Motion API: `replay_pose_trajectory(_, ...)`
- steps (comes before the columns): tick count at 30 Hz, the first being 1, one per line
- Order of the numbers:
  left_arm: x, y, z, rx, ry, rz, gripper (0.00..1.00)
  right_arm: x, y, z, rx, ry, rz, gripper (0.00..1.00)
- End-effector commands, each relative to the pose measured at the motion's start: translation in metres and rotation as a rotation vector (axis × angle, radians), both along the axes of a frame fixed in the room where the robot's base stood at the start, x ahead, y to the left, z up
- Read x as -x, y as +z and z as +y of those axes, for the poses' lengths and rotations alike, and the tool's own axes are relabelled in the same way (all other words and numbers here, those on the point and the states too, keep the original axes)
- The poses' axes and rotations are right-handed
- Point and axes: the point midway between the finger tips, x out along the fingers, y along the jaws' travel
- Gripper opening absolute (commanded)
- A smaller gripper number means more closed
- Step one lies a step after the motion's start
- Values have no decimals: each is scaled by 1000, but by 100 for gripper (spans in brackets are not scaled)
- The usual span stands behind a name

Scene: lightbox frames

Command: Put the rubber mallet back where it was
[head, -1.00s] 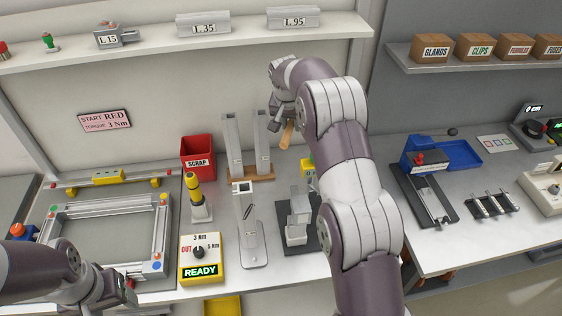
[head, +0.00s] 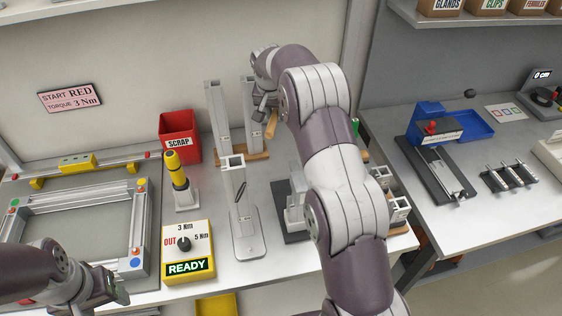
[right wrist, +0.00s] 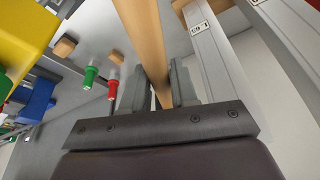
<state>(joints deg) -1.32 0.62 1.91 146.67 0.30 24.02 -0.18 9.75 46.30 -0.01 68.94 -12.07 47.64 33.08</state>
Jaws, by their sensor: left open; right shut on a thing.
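The rubber mallet shows as a tan wooden handle (head: 271,124) below my right gripper (head: 264,101), by the grey upright profiles at the back of the bench. In the right wrist view the handle (right wrist: 146,38) runs down from the top edge between the two fingers (right wrist: 165,88), which are shut on it. The mallet's head cannot be made out in either view. My left gripper (head: 112,296) is open and empty at the lower left, over the bench's front edge.
Grey upright profiles (head: 217,118) stand in a wooden base close to my right gripper. A red scrap bin (head: 179,134), a yellow-topped tool (head: 176,168), a yellow torque box (head: 188,250) and a single upright profile (head: 236,205) stand nearby. My right arm hides part of the bench.

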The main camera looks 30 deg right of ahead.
Motion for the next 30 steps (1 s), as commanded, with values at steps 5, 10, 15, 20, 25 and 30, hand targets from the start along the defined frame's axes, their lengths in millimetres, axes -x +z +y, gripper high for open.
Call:
replay_pose_trajectory(5,0,-75,0,0,0,1,62,0,-74,0,1,0,-3,0)
replay_pose_trajectory(10,0,-90,0,0,0,0,62,0,-92,0,1,0,-3,0)
replay_pose_trajectory(15,0,-83,0,0,0,0,62,0,-126,0,0,0,1,0)
replay_pose_trajectory(20,0,-81,0,0,0,0,62,0,-149,0,1,0,-2,0)
replay_pose_trajectory(25,0,-78,0,0,0,0,62,0,-176,0,0,0,0,0)
replay_pose_trajectory(30,0,-78,0,0,0,0,62,0,-186,0,1,1,-4,0)
